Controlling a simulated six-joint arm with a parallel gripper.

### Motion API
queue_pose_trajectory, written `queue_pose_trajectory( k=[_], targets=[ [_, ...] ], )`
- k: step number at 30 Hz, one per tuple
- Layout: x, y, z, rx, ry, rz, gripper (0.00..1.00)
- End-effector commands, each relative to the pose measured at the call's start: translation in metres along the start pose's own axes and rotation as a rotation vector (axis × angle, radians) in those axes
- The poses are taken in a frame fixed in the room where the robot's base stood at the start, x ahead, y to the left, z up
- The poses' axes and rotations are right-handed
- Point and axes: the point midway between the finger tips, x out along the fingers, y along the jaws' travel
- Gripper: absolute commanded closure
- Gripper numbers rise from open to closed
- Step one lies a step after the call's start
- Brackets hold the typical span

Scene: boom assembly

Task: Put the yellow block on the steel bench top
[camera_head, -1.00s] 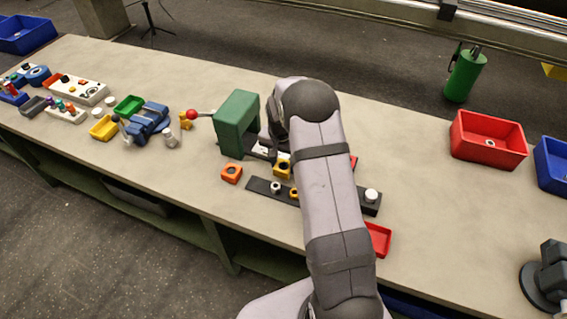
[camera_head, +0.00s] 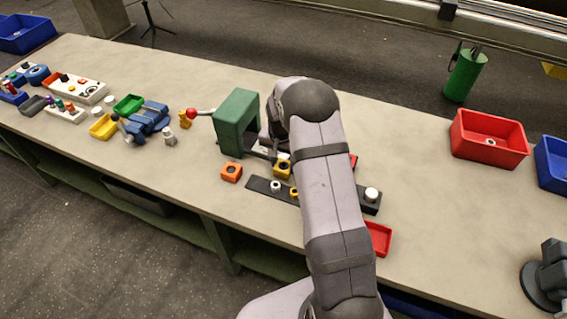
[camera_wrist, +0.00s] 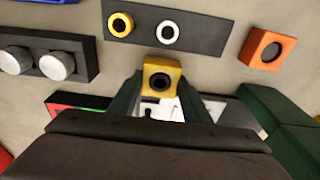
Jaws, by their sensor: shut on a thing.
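The yellow block (camera_head: 282,170), with a dark round hole, is beside the green press-like frame (camera_head: 237,122). In the wrist view the yellow block (camera_wrist: 161,76) sits between the fingertips of my gripper (camera_wrist: 160,92), which is shut on it. In the head view my arm hides most of the gripper. Whether the block touches the surface below is hard to tell. The bench top (camera_head: 440,235) is a pale beige-grey surface with bare areas at right and front.
An orange block (camera_head: 231,173) lies left of the yellow block. A dark strip (camera_head: 258,184) with ring-like parts is in front. A red tray (camera_head: 379,238), a red bin (camera_head: 488,139) and a blue vise (camera_head: 147,122) also stand on the bench.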

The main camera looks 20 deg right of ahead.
Motion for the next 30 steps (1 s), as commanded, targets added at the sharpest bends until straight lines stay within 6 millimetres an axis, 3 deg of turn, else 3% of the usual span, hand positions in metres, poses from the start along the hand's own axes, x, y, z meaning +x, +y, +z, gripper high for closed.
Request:
queue_pose_trajectory(
  k=[24,25,27,30],
  targets=[
    [0.016,0.0,0.001,0.0,0.002,-0.001,0.78],
    [0.016,0.0,0.001,0.0,0.002,-0.001,0.49],
    [0.016,0.0,0.001,0.0,0.002,-0.001,0.34],
    [0.016,0.0,0.002,0.0,0.001,-0.001,0.34]
  ],
)
